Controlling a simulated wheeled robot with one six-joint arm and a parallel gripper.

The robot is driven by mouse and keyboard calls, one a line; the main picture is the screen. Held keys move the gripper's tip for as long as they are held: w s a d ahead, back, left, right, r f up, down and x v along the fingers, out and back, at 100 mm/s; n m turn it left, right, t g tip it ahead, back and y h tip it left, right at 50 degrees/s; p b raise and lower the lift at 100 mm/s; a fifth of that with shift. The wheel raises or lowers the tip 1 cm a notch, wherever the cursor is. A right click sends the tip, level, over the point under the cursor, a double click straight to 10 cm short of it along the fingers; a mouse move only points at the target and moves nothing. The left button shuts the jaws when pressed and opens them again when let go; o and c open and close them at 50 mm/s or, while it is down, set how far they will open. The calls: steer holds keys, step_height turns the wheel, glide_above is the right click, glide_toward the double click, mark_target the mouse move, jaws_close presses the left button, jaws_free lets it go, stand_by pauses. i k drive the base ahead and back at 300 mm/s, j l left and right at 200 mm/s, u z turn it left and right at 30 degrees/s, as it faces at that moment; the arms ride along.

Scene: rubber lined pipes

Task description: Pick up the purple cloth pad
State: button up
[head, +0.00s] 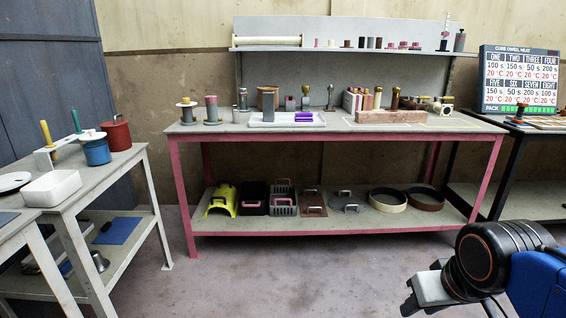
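A small purple pad (304,117) lies on a pale tray (318,123) near the front middle of the pink-framed workbench (345,125). It looks folded or made of two pieces side by side; it is too small to tell which. A grey block (267,113) stands to its left on the same tray. The end of my arm, with my gripper (420,298), shows at the lower right, well in front of the bench and far from the pad. Its fingers are not clear enough to tell whether they are open or shut.
A wooden rack (390,116) with upright items stands right of the pad. Spools (211,110) and small metal parts stand to the left and behind. A side table (95,175) is at left, a dark table (540,130) at right. The floor before the bench is clear.

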mark_target(299, 117)
steer(key=i+z, duration=0.25)
steer(key=i, duration=0.25)
steer(key=i+j+z, duration=0.2)
steer(key=i, duration=0.3)
steer(key=i+j+z, duration=0.1)
steer(key=i+z, duration=0.15)
steer(key=i, duration=0.3)
steer(key=i+l+z, duration=0.2)
steer(key=i+z, duration=0.25)
steer(key=i+l+z, duration=0.1)
steer(key=i+z, duration=0.2)
steer(key=z, duration=0.2)
steer(key=i+j+z, duration=0.1)
steer(key=i+z, duration=0.35)
steer(key=i+l+u, duration=0.1)
steer(key=i+u, duration=0.2)
steer(key=u, duration=0.15)
steer(key=i+l+u, duration=0.2)
steer(key=i+u, duration=0.25)
steer(key=k, duration=0.1)
